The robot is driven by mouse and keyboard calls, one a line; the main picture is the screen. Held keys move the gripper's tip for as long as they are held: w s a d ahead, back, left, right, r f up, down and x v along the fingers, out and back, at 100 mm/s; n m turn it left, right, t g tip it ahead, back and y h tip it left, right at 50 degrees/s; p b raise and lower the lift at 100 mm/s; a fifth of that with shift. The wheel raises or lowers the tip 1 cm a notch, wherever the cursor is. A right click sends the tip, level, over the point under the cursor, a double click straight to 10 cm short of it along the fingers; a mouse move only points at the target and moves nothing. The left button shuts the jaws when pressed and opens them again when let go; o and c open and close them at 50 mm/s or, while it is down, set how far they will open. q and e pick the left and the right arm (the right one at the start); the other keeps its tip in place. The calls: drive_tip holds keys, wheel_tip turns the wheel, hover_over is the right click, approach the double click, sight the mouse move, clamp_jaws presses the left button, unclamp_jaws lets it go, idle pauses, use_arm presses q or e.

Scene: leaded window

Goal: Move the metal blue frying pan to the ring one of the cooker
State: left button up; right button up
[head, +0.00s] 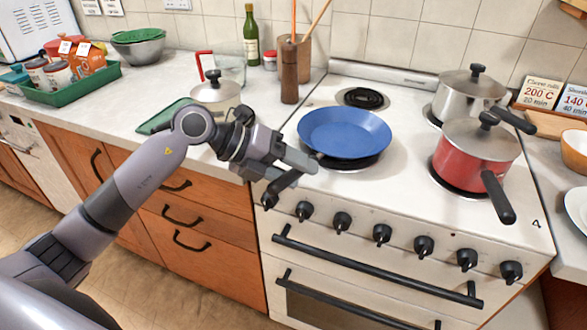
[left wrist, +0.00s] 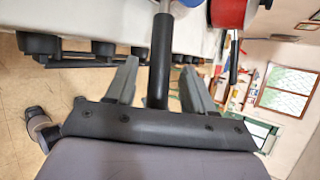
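The blue frying pan (head: 345,132) sits on the front-left ring (head: 355,163) of the white cooker (head: 400,210). Its black handle (head: 286,181) points toward the front-left edge. My left gripper (head: 303,166) is at the handle. In the left wrist view the handle (left wrist: 161,62) runs between the two open fingers, with a gap on each side. The pan's body is hardly visible there. The back-left ring (head: 362,98) is bare. I cannot read any ring number from the frames. My right gripper is not in view.
A red saucepan (head: 470,158) stands on the front-right ring and a steel pot (head: 468,95) on the back-right ring. A wooden pepper mill (head: 289,75) and a lidded pot (head: 215,92) stand on the counter left of the cooker. Black knobs (head: 382,234) line the cooker's front.

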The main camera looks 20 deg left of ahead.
use_arm(q)
drive_tip(key=shift+s+f, duration=0.1)
drive_tip(key=shift+f, duration=0.1)
drive_tip(key=v, duration=0.7)
drive_tip(key=shift+r+b, duration=0.25)
drive_tip(key=shift+b, duration=0.2)
drive_tip(key=shift+a, duration=0.15)
